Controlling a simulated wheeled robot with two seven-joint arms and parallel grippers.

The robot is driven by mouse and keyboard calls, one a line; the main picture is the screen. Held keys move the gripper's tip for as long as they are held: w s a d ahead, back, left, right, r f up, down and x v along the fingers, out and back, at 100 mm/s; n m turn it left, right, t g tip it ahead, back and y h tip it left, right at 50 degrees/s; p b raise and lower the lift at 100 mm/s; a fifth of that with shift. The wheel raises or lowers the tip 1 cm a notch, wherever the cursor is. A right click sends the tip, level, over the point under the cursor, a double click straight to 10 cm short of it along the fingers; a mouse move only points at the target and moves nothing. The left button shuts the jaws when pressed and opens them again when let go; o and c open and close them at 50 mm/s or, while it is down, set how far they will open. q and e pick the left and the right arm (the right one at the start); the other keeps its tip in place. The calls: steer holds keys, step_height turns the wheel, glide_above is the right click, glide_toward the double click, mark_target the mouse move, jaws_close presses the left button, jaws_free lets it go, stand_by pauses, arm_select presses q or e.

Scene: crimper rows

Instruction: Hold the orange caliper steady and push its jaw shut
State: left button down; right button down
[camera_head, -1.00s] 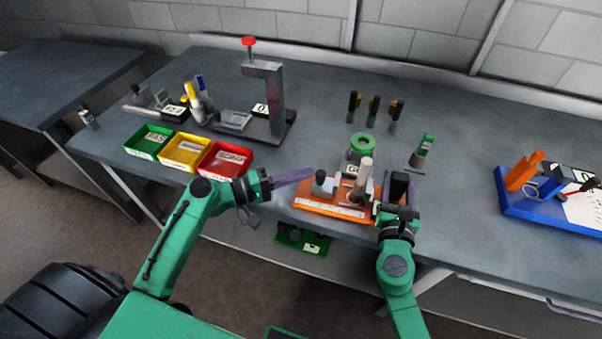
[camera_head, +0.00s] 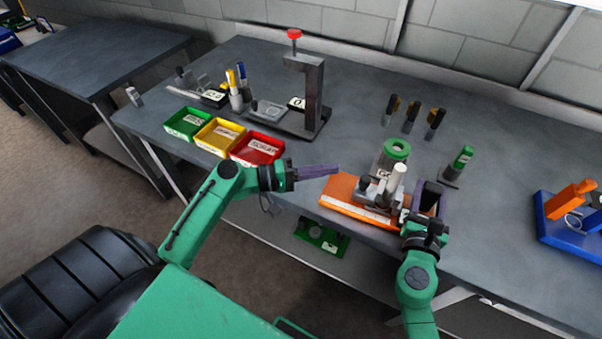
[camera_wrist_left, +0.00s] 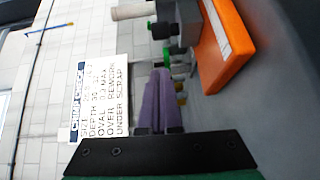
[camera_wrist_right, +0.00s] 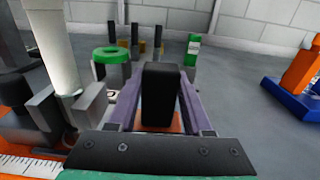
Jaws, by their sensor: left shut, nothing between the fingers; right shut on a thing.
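The orange caliper (camera_head: 343,194) lies near the bench's front edge, with a white scale along its front. Its sliding jaw, with a dark knob (camera_head: 364,187), sits close to the pale upright post (camera_head: 396,180); I cannot tell whether a gap remains. My left gripper (camera_head: 337,169) is shut and empty, left of the knob and apart from it. In the left wrist view its purple fingers (camera_wrist_left: 158,100) are together, the orange base at upper right. My right gripper (camera_wrist_right: 160,105) is shut on the caliper's black upright block (camera_wrist_right: 159,92) at its right end.
Green, yellow and red bins (camera_head: 258,149) stand left of my left gripper. A green-ringed stand (camera_head: 395,150) is just behind the caliper. A green-topped tool (camera_head: 460,161) and a blue tray (camera_head: 566,238) are to the right. A printed sign (camera_wrist_left: 104,100) hangs on the wall.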

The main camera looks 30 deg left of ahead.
arm_select(q)
steer(key=v, duration=0.9)
steer(key=shift+d, duration=0.1)
arm_select(e)
steer(key=shift+a, duration=0.1)
arm_select(q)
steer(key=n, duration=0.5)
steer(key=shift+s+g, duration=0.4)
steer(key=n, duration=0.3)
steer(key=shift+s+f+n+g+h, duration=0.1)
steer(key=shift+s+n+g+h, duration=0.05)
steer(key=shift+n+g+h, duration=0.2)
steer(key=n, duration=0.2)
steer(key=shift+s+n, duration=0.2)
steer(key=shift+n, duration=0.15)
steer(key=n, duration=0.5)
glide_above(342, 196)
steer(key=shift+f+g+h, duration=0.2)
steer(key=shift+g+h, duration=0.15)
steer(key=shift+g, duration=0.1)
